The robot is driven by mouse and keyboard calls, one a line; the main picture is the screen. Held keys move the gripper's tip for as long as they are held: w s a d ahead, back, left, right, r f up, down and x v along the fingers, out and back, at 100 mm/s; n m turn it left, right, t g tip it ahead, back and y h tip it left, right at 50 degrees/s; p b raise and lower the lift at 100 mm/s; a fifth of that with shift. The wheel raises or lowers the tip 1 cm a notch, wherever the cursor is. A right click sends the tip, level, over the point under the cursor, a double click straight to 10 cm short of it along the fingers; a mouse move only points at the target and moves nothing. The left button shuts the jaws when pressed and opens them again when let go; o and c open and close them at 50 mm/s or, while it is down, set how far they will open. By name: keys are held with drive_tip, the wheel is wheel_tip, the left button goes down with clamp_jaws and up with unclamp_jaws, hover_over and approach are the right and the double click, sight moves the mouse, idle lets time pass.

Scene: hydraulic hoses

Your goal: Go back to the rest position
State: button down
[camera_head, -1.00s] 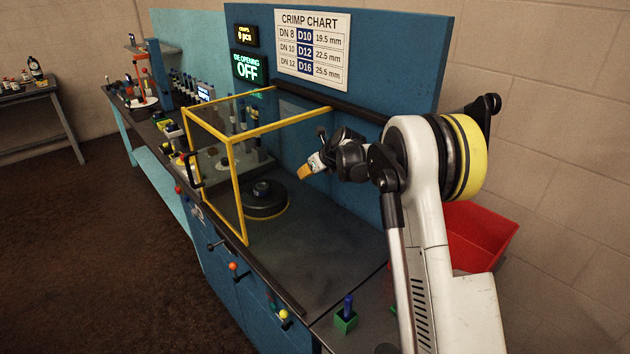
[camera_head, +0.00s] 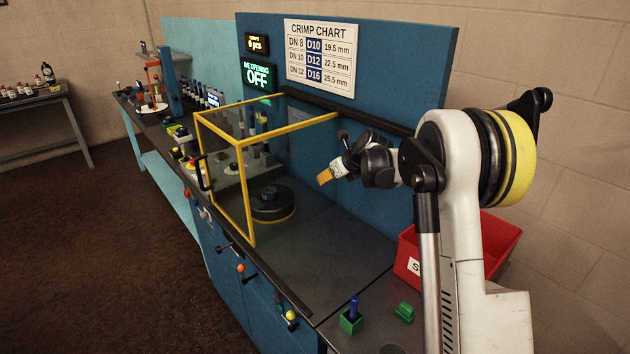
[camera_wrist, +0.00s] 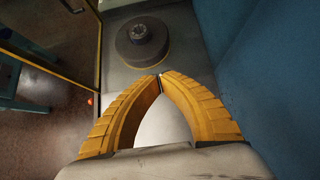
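My gripper (camera_head: 325,177) hangs in the air over the bench, to the right of the yellow-framed guard box (camera_head: 247,190). In the wrist view its two yellow fingers (camera_wrist: 160,77) curve together and their tips meet, with nothing between them. A round black die unit (camera_head: 271,203) stands on the bench inside or behind the guard; in the wrist view it (camera_wrist: 142,42) lies beyond the fingertips, apart from them.
A red bin (camera_head: 491,243) stands at the right end of the bench. A green block with a blue pin (camera_head: 351,318) and a green piece (camera_head: 404,312) lie at the near end. Knobs (camera_head: 241,268) line the front edge. A side table (camera_head: 45,97) stands far left.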

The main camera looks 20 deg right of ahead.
drive_tip(key=v, duration=0.3)
drive_tip(key=p+v, duration=0.1)
drive_tip(key=v, duration=0.2)
drive_tip(key=shift+w+d, duration=0.15)
drive_tip(key=shift+d, duration=0.05)
drive_tip(key=s+a+r+n+h+b, duration=0.1)
drive_tip(key=s+a+n+b, duration=0.15)
drive_tip(key=s+n, duration=0.35)
drive_tip(key=s+a+r+n+g+b, duration=0.1)
drive_tip(key=s+a+n, duration=0.35)
drive_tip(key=s, duration=0.35)
drive_tip(key=s+a+r+n+h+b, duration=0.1)
drive_tip(key=s+a+r+n, duration=0.15)
drive_tip(key=s+n, duration=0.35)
drive_tip(key=s+a+f+n+b, duration=0.1)
drive_tip(key=s+f+n, duration=0.4)
drive_tip(key=s, duration=0.5)
drive_tip(key=s+a+f+n+h+b, duration=0.1)
drive_tip(key=s+f+n, duration=0.3)
drive_tip(key=s+n, duration=0.6)
drive_tip(key=shift+s+a+f+h+b, duration=0.3)
drive_tip(key=shift+s+a+f+b, duration=0.2)
drive_tip(key=shift+b, duration=0.35)
drive_tip(key=shift+r, duration=0.1)
